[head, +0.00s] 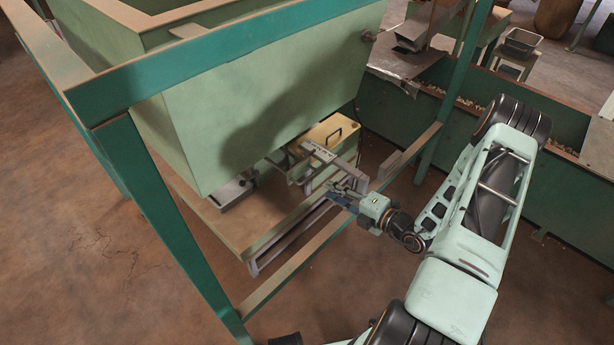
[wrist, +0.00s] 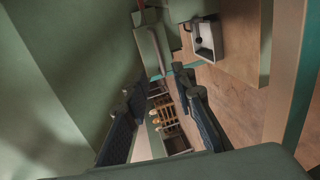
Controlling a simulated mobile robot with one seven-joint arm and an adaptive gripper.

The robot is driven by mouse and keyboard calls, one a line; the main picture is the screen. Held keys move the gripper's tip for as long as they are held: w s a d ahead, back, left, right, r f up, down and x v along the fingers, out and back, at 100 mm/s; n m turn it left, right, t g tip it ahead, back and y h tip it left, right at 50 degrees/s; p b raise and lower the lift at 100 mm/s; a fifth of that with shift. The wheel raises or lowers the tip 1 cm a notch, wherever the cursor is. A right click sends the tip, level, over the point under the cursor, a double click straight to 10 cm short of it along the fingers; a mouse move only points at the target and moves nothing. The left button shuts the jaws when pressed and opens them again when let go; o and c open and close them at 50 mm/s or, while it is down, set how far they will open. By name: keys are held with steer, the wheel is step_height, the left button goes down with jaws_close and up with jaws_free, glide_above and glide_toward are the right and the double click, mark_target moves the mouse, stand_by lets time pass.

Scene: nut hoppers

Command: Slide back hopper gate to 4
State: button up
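The hopper (head: 265,95) is a large pale green bin in a teal frame. Below it, a grey gate slide (head: 320,152) with small dark marks on top sticks out towards my arm; the marks are too small to read. My gripper (head: 335,187) is just below and in front of the slide's outer end, apart from it as far as I can tell. In the wrist view my gripper (wrist: 162,112) has its two dark padded fingers spread, with nothing clearly held between them. A narrow slatted part shows beyond the gap; I cannot tell what it is.
A yellowish box with a dark handle (head: 333,132) sits behind the slide. A second grey outlet (head: 232,192) hangs under the hopper to the left. A teal post (head: 468,70) and lower rail (head: 310,247) stand close to my arm. Open floor (head: 110,260) lies left.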

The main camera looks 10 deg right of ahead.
mark_target(308, 178)
steer(key=b+x, duration=0.2)
steer(key=x, duration=0.8)
steer(key=shift+w+a+f, duration=0.1)
steer(key=shift+w+a, duration=0.15)
steer(key=shift+w, duration=0.05)
jaws_close()
